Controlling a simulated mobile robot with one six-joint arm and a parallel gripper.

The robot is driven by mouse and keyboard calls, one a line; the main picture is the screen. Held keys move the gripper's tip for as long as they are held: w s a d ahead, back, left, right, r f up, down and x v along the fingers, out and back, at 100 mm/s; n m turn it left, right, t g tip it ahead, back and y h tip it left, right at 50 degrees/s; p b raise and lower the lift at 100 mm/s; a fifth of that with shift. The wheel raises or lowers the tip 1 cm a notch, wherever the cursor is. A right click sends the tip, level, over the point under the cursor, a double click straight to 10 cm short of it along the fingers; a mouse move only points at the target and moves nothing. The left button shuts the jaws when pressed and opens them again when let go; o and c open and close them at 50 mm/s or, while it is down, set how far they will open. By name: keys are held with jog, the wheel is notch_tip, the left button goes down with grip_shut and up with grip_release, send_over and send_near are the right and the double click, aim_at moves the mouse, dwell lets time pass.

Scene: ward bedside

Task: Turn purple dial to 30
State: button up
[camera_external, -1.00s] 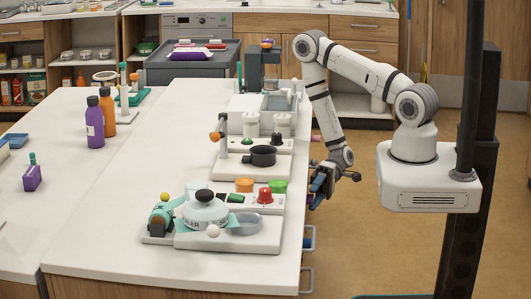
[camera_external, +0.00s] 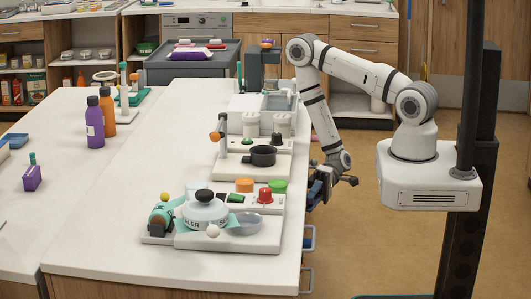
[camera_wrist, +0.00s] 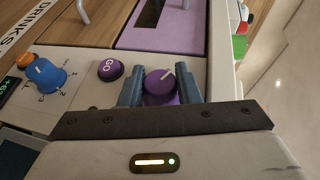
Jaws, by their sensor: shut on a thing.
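The purple dial (camera_wrist: 160,83) is in the middle of the wrist view, with a pale pointer line on its top aimed toward the upper right. My gripper (camera_wrist: 161,88) is shut on it, one grey finger on each side. Any scale marks around the dial are hidden by the fingers and the gripper body. In the external view my gripper (camera_external: 318,188) is low beside the right edge of the white worktop, and I cannot make out the dial there.
In the wrist view a purple GO button (camera_wrist: 110,69) is just left of the dial. A blue knob (camera_wrist: 46,74) with a numbered scale is farther left. A wooden DRINKS front (camera_wrist: 38,22) and a purple panel (camera_wrist: 165,28) lie beyond. Floor is open at right.

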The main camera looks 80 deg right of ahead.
jog(key=shift+c, duration=1.2)
jog(key=shift+f+y+b, duration=0.4)
jog(key=shift+b, duration=0.8)
jog(key=shift+t+b, duration=0.3)
jog(key=shift+b, duration=0.4)
jog(key=shift+m+y+b, duration=0.4)
jog(key=shift+y+b, duration=0.3)
jog(key=shift+b, duration=0.15)
jog(key=shift+r+y+b, duration=0.3)
jog(key=shift+r, duration=0.05)
jog(key=o, duration=1)
jog(key=shift+t, duration=0.3)
